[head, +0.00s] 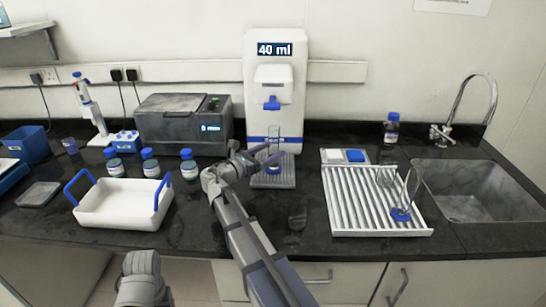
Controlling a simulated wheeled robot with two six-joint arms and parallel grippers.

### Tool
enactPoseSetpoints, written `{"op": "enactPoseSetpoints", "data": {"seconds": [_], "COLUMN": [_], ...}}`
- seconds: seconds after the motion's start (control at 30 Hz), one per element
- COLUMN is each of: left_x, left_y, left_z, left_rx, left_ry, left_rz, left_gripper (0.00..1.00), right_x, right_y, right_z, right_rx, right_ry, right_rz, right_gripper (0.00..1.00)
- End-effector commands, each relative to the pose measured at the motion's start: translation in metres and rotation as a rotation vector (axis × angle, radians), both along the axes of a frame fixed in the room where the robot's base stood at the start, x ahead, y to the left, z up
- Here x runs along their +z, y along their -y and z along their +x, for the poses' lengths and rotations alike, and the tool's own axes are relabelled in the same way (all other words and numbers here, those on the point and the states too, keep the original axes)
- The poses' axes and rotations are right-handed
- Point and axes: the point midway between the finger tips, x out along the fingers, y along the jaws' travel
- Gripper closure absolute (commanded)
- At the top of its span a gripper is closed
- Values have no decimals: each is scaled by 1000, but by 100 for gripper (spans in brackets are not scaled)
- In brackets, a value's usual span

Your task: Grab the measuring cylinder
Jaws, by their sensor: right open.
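A clear measuring cylinder (272,134) stands upright on the grey grille under the white dispenser (271,70), whose display reads 40 ml. Its lower part is partly hidden by my right gripper (267,157). My right gripper is open, with its fingers at the cylinder's lower half; I cannot tell whether they touch it. A second clear vessel with a blue base (401,214) is on the white ribbed drying rack (350,200) at the right. My left gripper is not in view; only a piece of my left arm shows at the bottom.
A white tray with blue handles (117,212) and several blue-capped bottles (189,165) stand left of my right arm. A dark grey device (184,124) is behind them. A blue-capped bottle (391,130) and a sink (475,190) are at the right.

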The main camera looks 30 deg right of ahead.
Motion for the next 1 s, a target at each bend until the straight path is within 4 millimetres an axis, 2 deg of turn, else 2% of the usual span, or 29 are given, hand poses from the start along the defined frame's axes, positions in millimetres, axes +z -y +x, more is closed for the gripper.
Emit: {"op": "enactPoseSetpoints", "data": {"seconds": [0.17, 0.5, 0.73, 0.77, 1.0], "left_x": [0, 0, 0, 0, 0], "left_y": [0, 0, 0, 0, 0], "left_z": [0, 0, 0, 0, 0], "left_rx": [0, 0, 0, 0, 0], "left_ry": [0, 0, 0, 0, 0], "left_rz": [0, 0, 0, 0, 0], "left_gripper": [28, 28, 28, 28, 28], "right_x": [0, 0, 0, 0, 0], "right_y": [5, 46, 49, 48, 48], "right_z": [3, 19, 19, 19, 19], "right_rx": [-1, -2, 0, 0, 0], "right_ry": [1, 1, 1, 1, 1], "right_rz": [1, 1, 1, 1, 1], "right_gripper": [22, 22, 22, 23, 50]}}
